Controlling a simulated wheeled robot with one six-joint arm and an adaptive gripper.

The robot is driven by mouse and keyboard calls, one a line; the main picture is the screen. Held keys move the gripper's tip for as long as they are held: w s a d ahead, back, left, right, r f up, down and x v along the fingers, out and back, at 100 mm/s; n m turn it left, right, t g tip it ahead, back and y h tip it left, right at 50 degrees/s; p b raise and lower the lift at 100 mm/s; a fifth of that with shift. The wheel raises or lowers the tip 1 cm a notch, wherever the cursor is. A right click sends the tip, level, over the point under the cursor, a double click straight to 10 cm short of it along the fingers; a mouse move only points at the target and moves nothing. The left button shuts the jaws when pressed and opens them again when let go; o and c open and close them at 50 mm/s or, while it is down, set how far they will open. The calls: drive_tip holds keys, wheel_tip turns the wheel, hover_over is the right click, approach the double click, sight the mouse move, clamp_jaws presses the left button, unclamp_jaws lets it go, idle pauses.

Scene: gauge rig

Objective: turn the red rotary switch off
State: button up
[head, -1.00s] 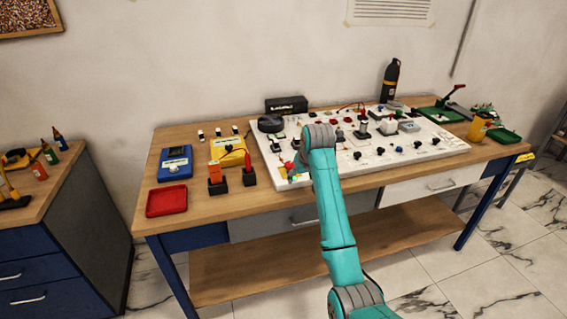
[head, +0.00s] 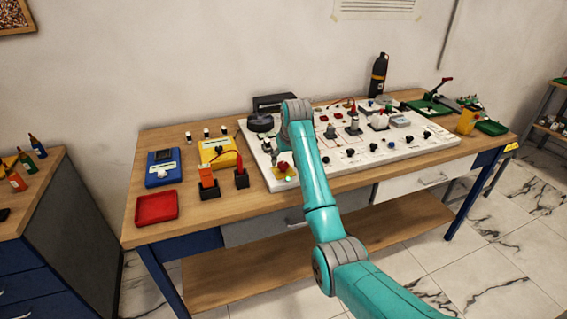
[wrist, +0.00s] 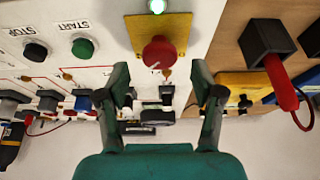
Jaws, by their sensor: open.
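The red rotary switch (wrist: 159,52) is a red knob on the white panel (wrist: 110,15), in the upper middle of the wrist view. A lit green lamp (wrist: 156,6) sits just above it there. In the head view the switch (head: 283,168) is small, at the panel's front left corner, partly hidden by my arm. My gripper (wrist: 160,72) is open and empty, with a finger on either side below the knob in the wrist view. I cannot tell whether either finger touches it. The knob's exact turn angle is unclear.
Black STOP (wrist: 35,51) and green START (wrist: 82,48) buttons sit left of the switch in the wrist view. A black socket block (wrist: 266,42) with a red plug and cable stands to the right. A red tray (head: 157,207) lies on the bench's left.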

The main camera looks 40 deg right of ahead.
sight(283, 167)
drive_tip(key=shift+x, duration=1.4)
drive_tip(key=c, duration=1.1)
